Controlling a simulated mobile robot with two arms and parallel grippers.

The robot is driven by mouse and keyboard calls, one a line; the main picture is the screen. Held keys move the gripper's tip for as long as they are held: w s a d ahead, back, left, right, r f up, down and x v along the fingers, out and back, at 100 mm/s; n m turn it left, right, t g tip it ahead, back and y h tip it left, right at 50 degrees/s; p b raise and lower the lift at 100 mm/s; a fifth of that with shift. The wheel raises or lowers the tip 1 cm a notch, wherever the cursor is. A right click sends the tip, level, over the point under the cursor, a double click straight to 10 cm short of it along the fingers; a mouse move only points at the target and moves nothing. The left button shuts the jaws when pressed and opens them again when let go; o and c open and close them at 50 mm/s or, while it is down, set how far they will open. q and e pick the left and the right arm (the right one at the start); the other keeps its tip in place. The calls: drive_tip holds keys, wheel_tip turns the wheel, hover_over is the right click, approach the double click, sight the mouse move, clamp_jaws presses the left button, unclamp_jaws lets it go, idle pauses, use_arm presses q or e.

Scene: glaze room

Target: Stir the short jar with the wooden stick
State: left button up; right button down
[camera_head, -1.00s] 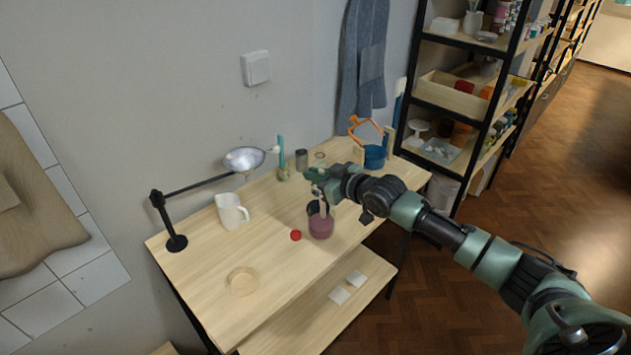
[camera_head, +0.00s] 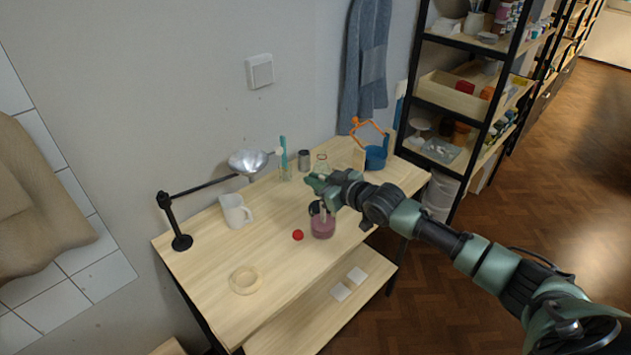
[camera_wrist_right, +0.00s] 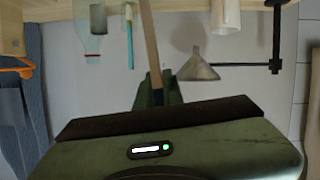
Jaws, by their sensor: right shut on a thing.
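The short jar (camera_head: 323,230), holding something pinkish-purple, stands near the front edge of the wooden table. My right gripper (camera_head: 319,190) is just above it, shut on the wooden stick. The stick's pale lower part (camera_head: 323,212) shows below the gripper and reaches down to the jar's mouth. Its tip is hidden, so its depth in the jar cannot be seen. In the right wrist view the stick (camera_wrist_right: 150,45) runs out from between the fingers (camera_wrist_right: 157,92); the jar does not show there. My left gripper is not in view.
A red lid-like disc (camera_head: 298,235) lies left of the jar, and a dark object (camera_head: 313,208) is close behind it. A white pitcher (camera_head: 235,211), black lamp base (camera_head: 181,242), blue container (camera_head: 375,158) and wooden ring (camera_head: 245,280) stand around. The front left tabletop is mostly clear.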

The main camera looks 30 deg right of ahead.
drive_tip(key=shift+r, duration=0.1)
drive_tip(key=shift+r+p, duration=0.55)
drive_tip(key=shift+p, duration=0.2)
wheel_tip(320, 180, up, 6)
drive_tip(key=p, duration=0.4)
drive_tip(key=shift+s+a+r+p, duration=0.25)
drive_tip(key=shift+s+a+p, duration=0.1)
drive_tip(key=shift+s, duration=0.1)
